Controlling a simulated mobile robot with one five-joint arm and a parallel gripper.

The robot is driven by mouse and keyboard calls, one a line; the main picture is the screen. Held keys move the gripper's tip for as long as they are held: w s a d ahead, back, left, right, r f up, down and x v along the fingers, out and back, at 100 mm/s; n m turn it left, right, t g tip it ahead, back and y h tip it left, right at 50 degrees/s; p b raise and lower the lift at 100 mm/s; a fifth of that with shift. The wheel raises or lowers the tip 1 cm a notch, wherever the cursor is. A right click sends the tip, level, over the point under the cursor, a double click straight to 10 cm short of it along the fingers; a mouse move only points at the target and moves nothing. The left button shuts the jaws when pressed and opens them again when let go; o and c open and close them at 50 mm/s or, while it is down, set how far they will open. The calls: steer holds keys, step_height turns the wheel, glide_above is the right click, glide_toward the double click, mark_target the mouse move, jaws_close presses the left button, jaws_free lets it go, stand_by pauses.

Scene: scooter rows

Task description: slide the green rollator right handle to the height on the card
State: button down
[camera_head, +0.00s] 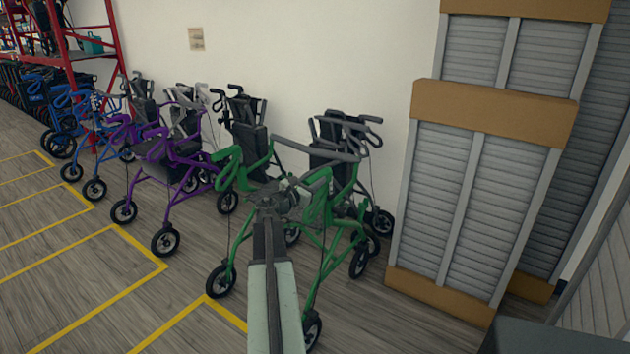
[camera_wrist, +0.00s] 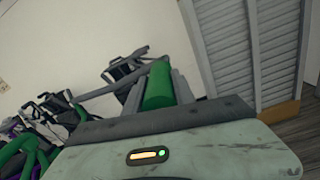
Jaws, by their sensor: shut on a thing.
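The green rollator (camera_head: 240,245) stands on the floor in the middle of the head view, facing partly away from the wall. My gripper (camera_head: 302,188) is shut on its handle on the picture's right side, the green handle (camera_head: 320,178). In the wrist view the green handle grip (camera_wrist: 158,85) lies between my two grey fingers (camera_wrist: 158,92). The other green handle (camera_head: 228,156) is free, to the left. A small tan card (camera_head: 196,39) hangs on the wall; its marks are too small to read. My arm hides part of the rollator's frame.
A purple rollator (camera_head: 165,165) stands close on the left, with blue ones (camera_head: 95,130) beyond. Black and grey rollators (camera_head: 345,140) stand behind, against the wall. Grey slatted panels (camera_head: 470,190) stand at right. Yellow-lined floor (camera_head: 90,270) at front left is clear.

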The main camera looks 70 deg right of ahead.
steer(key=shift+s+f, duration=0.1)
stand_by(0.6)
step_height(320, 180, down, 3)
steer(key=b, duration=0.2)
steer(key=shift+b, duration=0.4)
steer(key=shift+r, duration=0.3)
steer(key=c, duration=1.1)
jaws_free()
steer(key=shift+o, duration=0.2)
steer(key=v, duration=0.8)
